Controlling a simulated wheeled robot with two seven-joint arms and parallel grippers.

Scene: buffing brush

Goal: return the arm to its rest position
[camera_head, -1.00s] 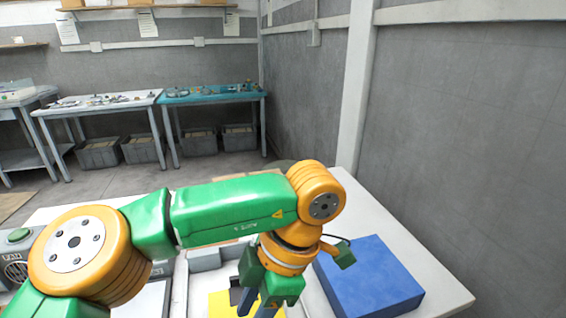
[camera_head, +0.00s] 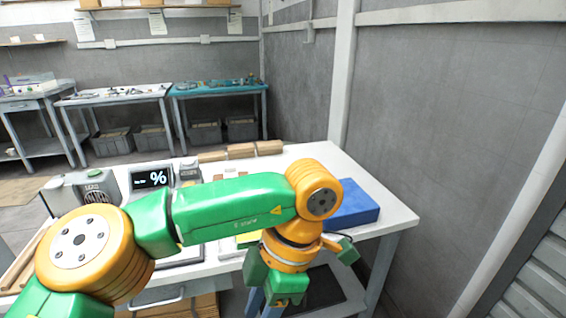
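My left arm (camera_head: 235,208), green and orange, comes in from the left and bends down at an orange wrist joint. Its gripper (camera_head: 272,298) hangs at the bottom of the picture, in front of the table's near edge. Its fingertips are partly hidden or cut off by the frame, so how far they are open cannot be told. No held thing shows. My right gripper is not in view.
A white table (camera_head: 390,212) stands ahead, with a blue block (camera_head: 352,205) on its right. A display (camera_head: 151,179), a grey-green machine (camera_head: 95,187) and brown blocks (camera_head: 241,151) stand along its back. Floor is free beyond, before the far benches (camera_head: 218,90).

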